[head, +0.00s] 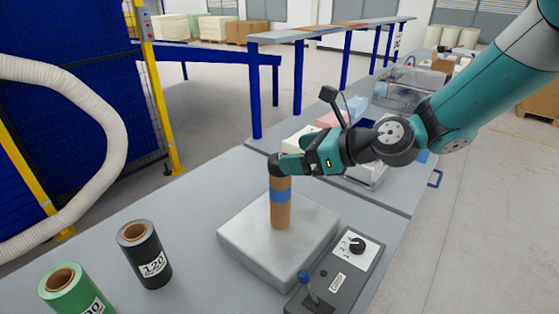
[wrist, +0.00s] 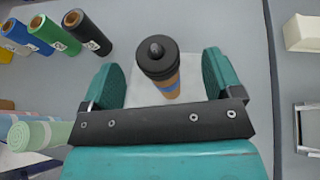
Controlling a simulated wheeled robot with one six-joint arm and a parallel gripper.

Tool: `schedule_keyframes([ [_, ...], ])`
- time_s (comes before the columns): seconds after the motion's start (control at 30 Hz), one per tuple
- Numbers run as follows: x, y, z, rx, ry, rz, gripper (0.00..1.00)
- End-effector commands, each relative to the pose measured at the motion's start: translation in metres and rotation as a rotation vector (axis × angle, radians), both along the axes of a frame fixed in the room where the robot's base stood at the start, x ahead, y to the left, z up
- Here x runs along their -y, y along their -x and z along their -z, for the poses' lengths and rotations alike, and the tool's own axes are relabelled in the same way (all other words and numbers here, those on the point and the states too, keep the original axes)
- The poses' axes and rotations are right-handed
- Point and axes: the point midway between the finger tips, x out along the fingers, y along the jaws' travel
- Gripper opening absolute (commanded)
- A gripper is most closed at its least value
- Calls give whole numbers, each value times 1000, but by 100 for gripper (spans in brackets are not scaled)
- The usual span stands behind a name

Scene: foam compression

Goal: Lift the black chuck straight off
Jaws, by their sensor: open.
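The black chuck (head: 274,163) sits on top of an upright brown tube (head: 281,212) with a blue band. In the wrist view, the chuck (wrist: 157,58) is a round black cap with a small knob on top, and the tube shows below it. My gripper (head: 287,163) is beside the chuck at the tube's top, partly covering it. In the wrist view, my gripper (wrist: 161,68) is open, with one teal finger on each side of the chuck and visible gaps between.
The tube stands on a pale square block (head: 245,245). A control box (head: 335,277) with a knob and a blue-tipped lever lies in front. A black roll (head: 145,255) and a green roll (head: 75,293) stand at left. Free table lies behind the rolls.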

Motion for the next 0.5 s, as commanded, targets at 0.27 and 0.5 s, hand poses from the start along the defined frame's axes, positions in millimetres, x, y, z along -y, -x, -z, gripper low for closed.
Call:
schedule_keyframes([
  [0.27,-33,-11,18,-1,1,-2,85],
  [0.5,-41,-16,24,0,0,1,85],
])
